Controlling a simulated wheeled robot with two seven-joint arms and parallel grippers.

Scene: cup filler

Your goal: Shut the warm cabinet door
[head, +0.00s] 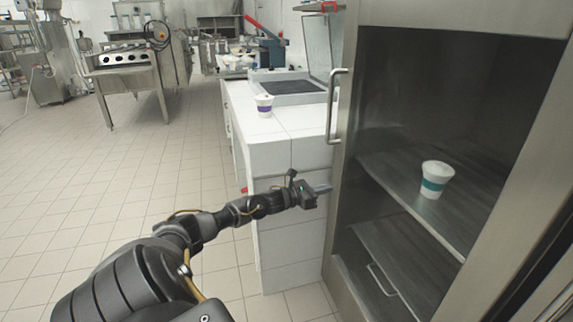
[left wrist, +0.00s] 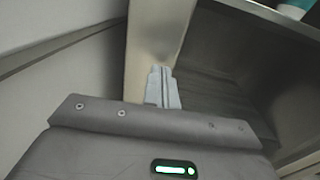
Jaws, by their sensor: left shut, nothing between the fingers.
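The warm cabinet (head: 400,35) stands at the right, its dark inside exposed with shelves. A steel upright strip (head: 345,170) with a bar handle (head: 335,105) runs along its left side; this looks like the door seen nearly edge-on, though I cannot fully tell it from the frame. My left gripper (head: 325,188) is shut and empty, its tips close to the strip's left side, below the handle. In the left wrist view, the shut fingers (left wrist: 162,88) point at the pale steel strip (left wrist: 155,40); contact is unclear. My right gripper is out of view.
A white cup with a teal band (head: 436,180) stands on the cabinet shelf (head: 400,180). A white counter (head: 265,135) left of the cabinet holds a purple-banded cup (head: 264,105) and an open-lidded appliance (head: 290,86). The tiled floor (head: 130,150) at left is clear.

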